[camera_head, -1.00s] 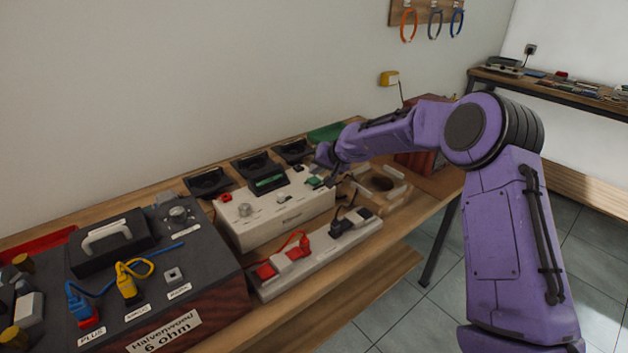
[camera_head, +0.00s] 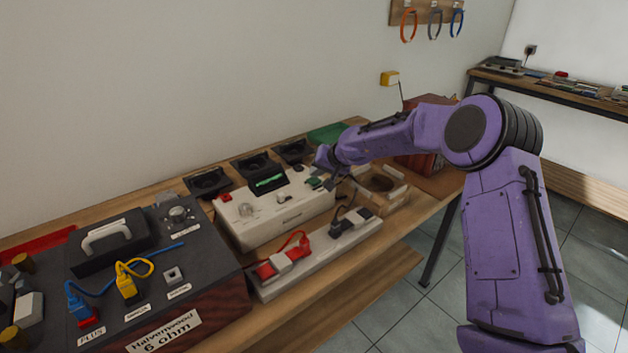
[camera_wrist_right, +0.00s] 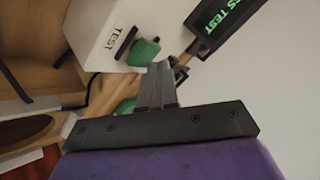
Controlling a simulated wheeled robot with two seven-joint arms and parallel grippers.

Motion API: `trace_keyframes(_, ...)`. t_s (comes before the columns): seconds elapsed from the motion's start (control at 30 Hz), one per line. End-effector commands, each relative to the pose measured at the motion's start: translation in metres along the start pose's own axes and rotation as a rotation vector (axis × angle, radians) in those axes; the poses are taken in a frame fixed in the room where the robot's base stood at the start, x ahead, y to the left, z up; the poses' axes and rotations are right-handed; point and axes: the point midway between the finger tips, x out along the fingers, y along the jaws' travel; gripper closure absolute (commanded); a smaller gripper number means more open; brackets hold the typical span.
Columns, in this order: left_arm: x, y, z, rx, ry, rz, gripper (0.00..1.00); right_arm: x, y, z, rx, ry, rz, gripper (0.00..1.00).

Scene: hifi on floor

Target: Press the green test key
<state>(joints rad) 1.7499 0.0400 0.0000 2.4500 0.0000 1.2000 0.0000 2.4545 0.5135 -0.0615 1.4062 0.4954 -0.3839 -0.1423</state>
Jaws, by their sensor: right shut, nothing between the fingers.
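The green test key (camera_head: 314,183) is on the right end of the top of a white device (camera_head: 285,212). In the right wrist view the green key (camera_wrist_right: 143,52) sits beside a black-edged "TEST" label on the white housing. My right gripper (camera_head: 330,183) is shut and empty, at the key. In the wrist view its fingertips (camera_wrist_right: 160,68) are right beside the key's edge; I cannot tell whether they touch it. A black display (camera_head: 269,183) on the device shows green text, which reads partly "S TEST" in the wrist view. My left gripper is not in view.
A dark box (camera_head: 150,260) with yellow and blue plugs stands at the left. A power strip (camera_head: 315,257) with red and black plugs lies in front of the device. Black trays (camera_head: 208,182) stand behind it, and a wooden holder (camera_head: 392,190) is to its right.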

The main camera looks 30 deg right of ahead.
Motion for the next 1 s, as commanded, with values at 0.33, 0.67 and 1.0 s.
trace_keyframes(0.33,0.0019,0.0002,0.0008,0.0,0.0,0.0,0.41,0.0029,0.0022,0.0021,0.001,0.0,0.0,1.0)
trace_keyframes(0.67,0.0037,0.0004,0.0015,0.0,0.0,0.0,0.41,0.0058,0.0044,0.0043,0.001,0.0,0.0,1.0)
trace_keyframes(1.0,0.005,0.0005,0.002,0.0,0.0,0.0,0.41,0.0082,0.0062,0.0061,0.001,-0.001,0.001,1.0)
